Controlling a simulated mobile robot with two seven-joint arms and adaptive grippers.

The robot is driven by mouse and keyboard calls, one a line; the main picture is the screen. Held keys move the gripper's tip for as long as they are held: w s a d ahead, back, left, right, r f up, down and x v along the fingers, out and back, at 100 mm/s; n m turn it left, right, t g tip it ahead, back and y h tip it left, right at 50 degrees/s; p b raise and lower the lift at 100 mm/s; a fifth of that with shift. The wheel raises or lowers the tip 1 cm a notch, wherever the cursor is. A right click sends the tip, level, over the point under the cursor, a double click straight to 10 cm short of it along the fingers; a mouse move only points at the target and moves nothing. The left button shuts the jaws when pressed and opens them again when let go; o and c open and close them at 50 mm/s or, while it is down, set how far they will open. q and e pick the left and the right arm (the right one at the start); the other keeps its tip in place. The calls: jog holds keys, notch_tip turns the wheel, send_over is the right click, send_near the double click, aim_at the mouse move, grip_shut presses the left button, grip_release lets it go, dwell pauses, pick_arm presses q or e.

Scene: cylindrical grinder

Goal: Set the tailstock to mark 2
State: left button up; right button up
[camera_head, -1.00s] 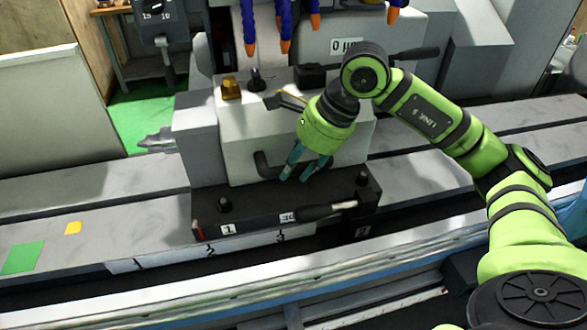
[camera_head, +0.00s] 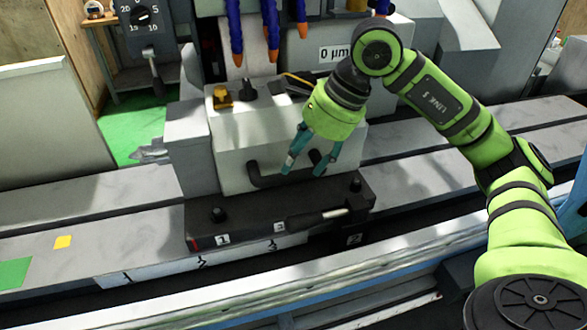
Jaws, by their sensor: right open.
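The tailstock (camera_head: 228,160) is a pale grey block on a black base (camera_head: 200,222) on the machine's long table. A dark U-shaped handle (camera_head: 268,182) is on its front face. Below, a white scale strip (camera_head: 150,272) bears marks, partly covered by the base. My right gripper (camera_head: 303,170) is open, its teal fingers pointing down at the right part of the handle. I cannot tell whether they touch it. My left gripper is not in view.
Blue coolant hoses with orange tips (camera_head: 271,30) hang above the tailstock. A yellow knob (camera_head: 221,97) and a black knob (camera_head: 248,90) stand on its top. A display (camera_head: 337,53) reads 0 µm.

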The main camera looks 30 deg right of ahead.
jog(key=v, duration=0.7)
dwell(0.3)
